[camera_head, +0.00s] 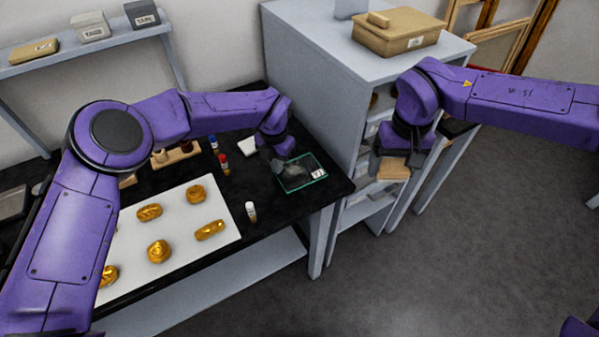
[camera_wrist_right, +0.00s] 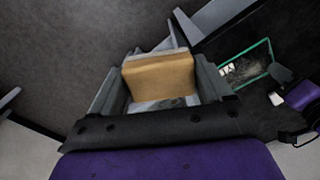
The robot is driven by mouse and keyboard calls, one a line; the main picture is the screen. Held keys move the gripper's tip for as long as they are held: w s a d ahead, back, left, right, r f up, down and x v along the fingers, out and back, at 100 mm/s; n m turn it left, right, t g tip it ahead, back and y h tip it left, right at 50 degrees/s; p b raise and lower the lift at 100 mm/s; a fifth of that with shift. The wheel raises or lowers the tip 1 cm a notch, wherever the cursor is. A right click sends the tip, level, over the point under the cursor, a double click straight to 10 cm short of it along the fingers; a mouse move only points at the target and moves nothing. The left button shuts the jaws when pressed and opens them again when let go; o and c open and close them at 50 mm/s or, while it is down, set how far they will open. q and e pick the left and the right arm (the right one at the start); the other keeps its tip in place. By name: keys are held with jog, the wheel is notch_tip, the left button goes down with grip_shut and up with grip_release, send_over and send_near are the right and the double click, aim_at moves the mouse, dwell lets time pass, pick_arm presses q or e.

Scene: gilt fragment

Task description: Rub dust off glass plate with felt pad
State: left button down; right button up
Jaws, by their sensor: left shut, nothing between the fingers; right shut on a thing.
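The glass plate (camera_head: 312,181) lies on the black table near its right end, with a green edge and a small white label. A grey dusty patch shows on it; the plate also shows in the right wrist view (camera_wrist_right: 262,54). My left gripper (camera_head: 277,164) is shut and empty at the plate's far left corner; I cannot tell whether it touches. My right gripper (camera_head: 391,172) is shut on a tan block, seemingly the felt pad (camera_head: 394,168), which also shows between the fingers in the right wrist view (camera_wrist_right: 160,76). It is held in the air right of the table, apart from the plate.
A white sheet (camera_head: 180,227) with several gold pieces covers the table's left part. Small bottles (camera_head: 223,165) stand left of the plate, and a white-capped vial (camera_head: 250,211) stands near the front edge. A grey shelf unit (camera_head: 320,60) rises behind, with a tan box (camera_head: 398,35) on top.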

pick_arm(q)
jog(key=shift+r, duration=0.15)
pick_arm(e)
jog(key=shift+r, duration=0.1)
pick_arm(q)
jog(key=shift+r+p, duration=1.95)
jog(key=shift+r, duration=0.95)
pick_arm(e)
jog(key=shift+r, duration=1.85)
pick_arm(q)
jog(key=shift+r, duration=0.15)
pick_arm(e)
jog(key=shift+f, duration=0.25)
notch_tip(320, 180, down, 3)
jog(key=b, duration=0.4)
jog(key=shift+f, duration=0.15)
pick_arm(q)
notch_tip(320, 180, up, 12)
